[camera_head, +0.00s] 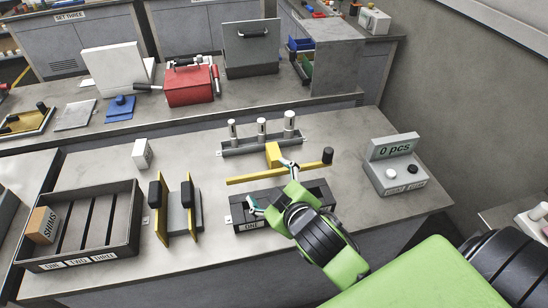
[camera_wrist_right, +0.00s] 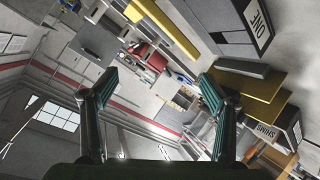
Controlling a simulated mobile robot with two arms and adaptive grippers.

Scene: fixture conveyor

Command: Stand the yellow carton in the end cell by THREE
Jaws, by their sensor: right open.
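The yellow carton (camera_head: 273,154) is a small upright block just behind a long yellow bar (camera_head: 245,178); I cannot tell whether they touch. My right gripper (camera_head: 272,187) is open and empty, over the dark fixture labelled ONE (camera_head: 250,226), with one finger near the bar just in front of the carton. In the wrist view my right gripper (camera_wrist_right: 160,85) shows its two teal pads wide apart. The dark tray (camera_head: 80,264) at left is labelled ONE, TWO, THREE from left to right. Its right end cell, by THREE, looks empty. My left gripper is out of view.
An orange-brown SHIMS carton (camera_head: 41,225) stands in the tray's left end. A white carton (camera_head: 142,153) stands behind the tray. A stand with yellow plates (camera_head: 161,222) lies between tray and fixture. Metal posts (camera_head: 261,130) stand behind the bar. A counter box (camera_head: 393,170) is at right.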

